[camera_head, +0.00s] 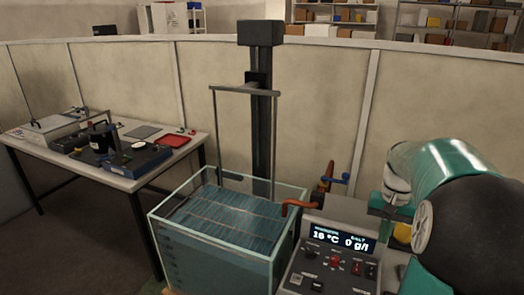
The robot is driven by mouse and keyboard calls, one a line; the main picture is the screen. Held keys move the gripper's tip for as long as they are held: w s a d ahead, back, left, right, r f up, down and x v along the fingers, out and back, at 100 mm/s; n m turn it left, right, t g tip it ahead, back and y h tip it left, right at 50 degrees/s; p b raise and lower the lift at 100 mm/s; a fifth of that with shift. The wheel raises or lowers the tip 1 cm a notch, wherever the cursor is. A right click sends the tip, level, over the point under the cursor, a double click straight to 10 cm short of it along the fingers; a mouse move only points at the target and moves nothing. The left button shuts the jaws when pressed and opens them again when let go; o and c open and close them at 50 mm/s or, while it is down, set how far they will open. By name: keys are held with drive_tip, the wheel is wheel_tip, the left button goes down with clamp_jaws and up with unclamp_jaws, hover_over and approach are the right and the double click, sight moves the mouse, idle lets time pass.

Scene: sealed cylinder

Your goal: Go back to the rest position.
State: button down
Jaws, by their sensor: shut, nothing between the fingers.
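My arm fills the right side of the head view, with a green link, a large dark joint and a pale grey part at its left end. It is folded close to the camera and covers the right part of the scene. I cannot make out my gripper's fingers; they are out of the picture or hidden by the arm. No held object shows.
A glass tank (298,222) of bluish liquid stands in front, below a dark column (262,100) with a metal frame. A control panel (333,262) and orange pipe (300,205) stand beside it. A table (128,180) with instruments is at left. Wall panels (320,110) close the back.

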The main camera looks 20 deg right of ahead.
drive_tip(key=a+r+n+t+h, duration=0.1)
drive_tip(key=a+r+n, duration=0.15)
drive_tip(key=a, duration=0.55)
drive_tip(key=a+r+n+t+h, duration=0.1)
drive_tip(key=a+r, duration=0.2)
drive_tip(key=a, duration=0.4)
drive_tip(key=s+a+n+t, duration=0.2)
drive_tip(key=s+a, duration=0.2)
drive_tip(key=a, duration=0.3)
drive_tip(key=s+a+n+t+y, duration=0.1)
drive_tip(key=s+a+n+t, duration=0.1)
drive_tip(key=s+a, duration=0.3)
drive_tip(key=shift+a+t, duration=0.3)
drive_tip(key=shift+a, duration=1.1)
drive_tip(key=shift+s+n, duration=0.15)
drive_tip(key=shift+n, duration=0.1)
